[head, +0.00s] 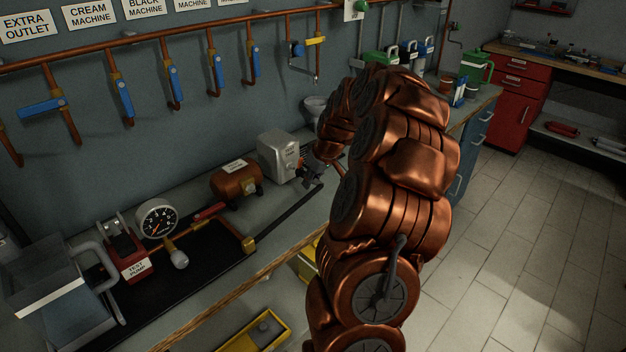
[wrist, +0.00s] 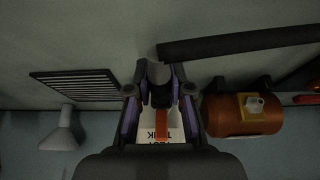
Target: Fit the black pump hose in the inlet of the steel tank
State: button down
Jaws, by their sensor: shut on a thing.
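The black pump hose (head: 284,217) runs from a brass fitting up to my gripper (head: 314,176), just right of the tank. I cannot make out the inlet.
A copper tank (head: 235,181) stands left of the steel tank. The red test pump (head: 125,255) and a gauge (head: 157,219) stand in a black tray. A grey funnel (wrist: 65,132) and a dark grille (wrist: 75,86) lie on the other side.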

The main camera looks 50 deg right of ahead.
jog(key=shift+w+b, duration=0.85)
jog(key=shift+w, duration=0.45)
dwell(2.0)
dwell(1.0)
jog(key=c, duration=1)
grip_release()
jog(key=shift+o, duration=0.2)
jog(key=shift+r, duration=0.15)
jog(key=shift+b+v, duration=0.3)
jog(key=shift+v, duration=2.05)
jog(key=shift+s, duration=0.1)
jog(key=v, duration=1.2)
